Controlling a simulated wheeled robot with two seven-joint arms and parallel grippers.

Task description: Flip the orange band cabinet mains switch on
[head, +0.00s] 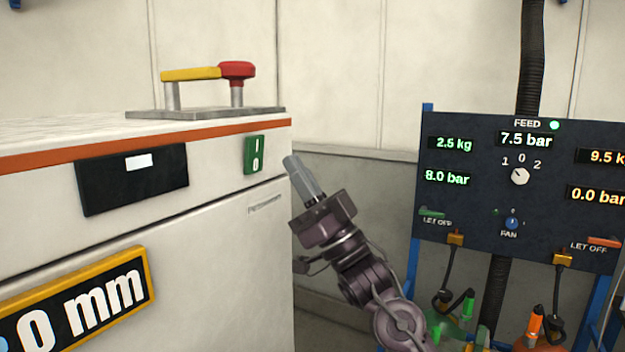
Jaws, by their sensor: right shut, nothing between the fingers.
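The cabinet (215,235) with the orange band (60,158) along its top edge fills the left of the head view. Its mains switch is a small green rocker (254,155) marked I and 0, on the front face near the right corner. My right gripper (292,164) is shut and empty, its fingertips just right of the rocker in the picture. I cannot tell whether the fingertips touch the cabinet. Which way the rocker is tilted is too small to tell. My left gripper is not in view.
A red-and-yellow handle (205,73) stands on a plate on the cabinet top. A black panel (130,180) with a white label sits left of the rocker. A dark gauge panel (480,190) with displays, a knob and hanging cables stands at the right. Bare wall lies between.

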